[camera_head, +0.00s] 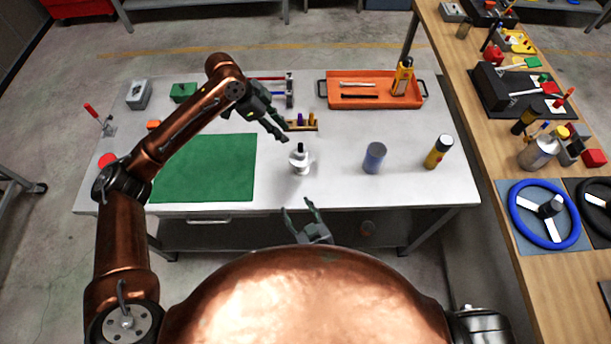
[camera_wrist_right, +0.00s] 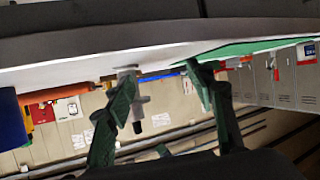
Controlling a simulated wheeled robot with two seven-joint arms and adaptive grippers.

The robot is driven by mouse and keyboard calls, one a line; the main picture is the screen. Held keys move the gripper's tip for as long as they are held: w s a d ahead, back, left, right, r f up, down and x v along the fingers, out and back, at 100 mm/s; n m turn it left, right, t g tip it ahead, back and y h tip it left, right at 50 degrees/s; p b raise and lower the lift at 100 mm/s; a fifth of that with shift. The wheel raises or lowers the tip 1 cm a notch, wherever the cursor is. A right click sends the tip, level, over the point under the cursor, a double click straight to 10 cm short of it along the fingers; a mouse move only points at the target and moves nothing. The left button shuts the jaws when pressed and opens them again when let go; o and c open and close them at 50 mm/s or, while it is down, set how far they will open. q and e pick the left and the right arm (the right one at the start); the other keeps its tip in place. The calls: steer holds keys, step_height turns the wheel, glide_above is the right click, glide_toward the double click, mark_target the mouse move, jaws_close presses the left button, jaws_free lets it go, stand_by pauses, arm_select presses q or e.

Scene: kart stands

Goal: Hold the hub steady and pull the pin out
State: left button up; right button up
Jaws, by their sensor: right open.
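The hub (camera_head: 299,163) is a small white and silver part standing upright on the white table. A dark pin (camera_head: 300,147) sticks up from its top. In the right wrist view, which is upside down, the hub (camera_wrist_right: 139,104) and dark pin (camera_wrist_right: 138,127) show beyond the fingers, partly hidden by one. My left gripper (camera_head: 286,133) is above and just left of the hub, apart from it, its fingers slightly spread and empty. My right gripper (camera_head: 298,204) is open and empty at the table's front edge, short of the hub; its fingers also show in the right wrist view (camera_wrist_right: 160,80).
A green mat (camera_head: 205,168) lies left of the hub. A small rack (camera_head: 303,124) with coloured pegs is close behind. An orange tray (camera_head: 345,101) lies farther back.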

steer(key=m+t+h, duration=0.1)
steer(key=m+t, duration=0.1)
glide_toward(301, 162)
steer(key=a+f, duration=0.1)
steer(key=s+a+f, duration=0.1)
steer(key=shift+s+a, duration=0.1)
steer(key=shift+a, duration=0.2)
steer(key=shift+m+h, duration=0.4)
steer(key=shift+h, duration=0.2)
steer(key=w, duration=0.1)
steer(key=w+d+f, duration=0.1)
steer(key=w, duration=0.3)
steer(key=shift+w+d+f, duration=0.15)
steer(key=shift+w+f, duration=0.05)
steer(key=shift+f, duration=0.2)
steer(key=x, duration=0.6)
steer(key=shift+w+f, duration=0.15)
steer(key=shift+w, duration=0.15)
steer(key=shift+w+f, duration=0.25)
steer(key=shift+w, duration=0.45)
